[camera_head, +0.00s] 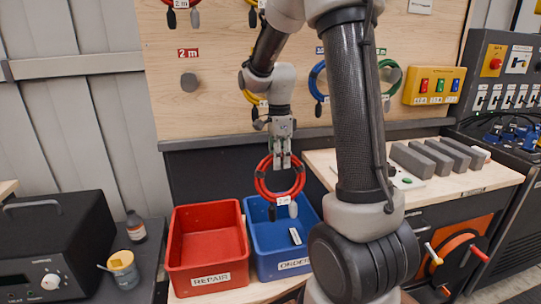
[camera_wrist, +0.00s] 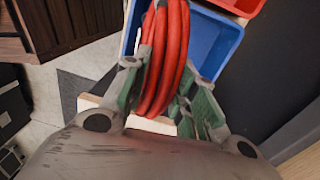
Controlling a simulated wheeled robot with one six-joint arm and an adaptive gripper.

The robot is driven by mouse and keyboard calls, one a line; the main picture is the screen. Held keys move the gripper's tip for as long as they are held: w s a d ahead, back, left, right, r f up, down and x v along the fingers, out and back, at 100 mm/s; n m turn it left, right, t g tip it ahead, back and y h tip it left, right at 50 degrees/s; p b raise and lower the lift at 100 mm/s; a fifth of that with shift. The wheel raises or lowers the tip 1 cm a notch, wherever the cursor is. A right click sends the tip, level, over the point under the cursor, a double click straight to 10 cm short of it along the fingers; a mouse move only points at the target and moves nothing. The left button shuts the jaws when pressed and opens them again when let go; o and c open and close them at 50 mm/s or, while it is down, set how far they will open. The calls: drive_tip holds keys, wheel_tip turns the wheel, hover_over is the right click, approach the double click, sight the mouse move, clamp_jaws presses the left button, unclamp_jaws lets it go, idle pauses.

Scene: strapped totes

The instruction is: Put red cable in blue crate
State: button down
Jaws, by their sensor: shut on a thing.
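The red cable (camera_head: 259,180) is a coiled loop with a white tag and two plug ends hanging from it. My gripper (camera_head: 282,160) is shut on the top of the coil and holds it upright in the air. In the wrist view the red strands (camera_wrist: 165,60) run between the two fingers (camera_wrist: 157,98). The blue crate (camera_head: 262,270), labelled ORDER, stands below the coil, and the coil hangs in front of its back part in the head view. A small white item (camera_head: 295,236) shows inside the crate. The blue crate also shows in the wrist view (camera_wrist: 217,40), behind the coil.
A red crate (camera_head: 208,281) labelled REPAIR stands left of the blue one. A wooden board (camera_head: 220,110) behind carries hanging cables. Grey blocks (camera_head: 425,157) lie on the right bench.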

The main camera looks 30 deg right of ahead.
drive_tip(key=shift+s+d+f, duration=0.1)
drive_tip(key=shift+f, duration=0.15)
wheel_tip(320, 180, down, 16)
drive_tip(key=shift+f, duration=0.25)
idle(0.8)
drive_tip(key=shift+f, duration=2.25)
idle(0.8)
drive_tip(key=c, duration=1.1)
unclamp_jaws()
drive_tip(key=r, duration=1.2)
drive_tip(key=shift+w+d, duration=0.1)
drive_tip(key=shift+w, duration=0.3)
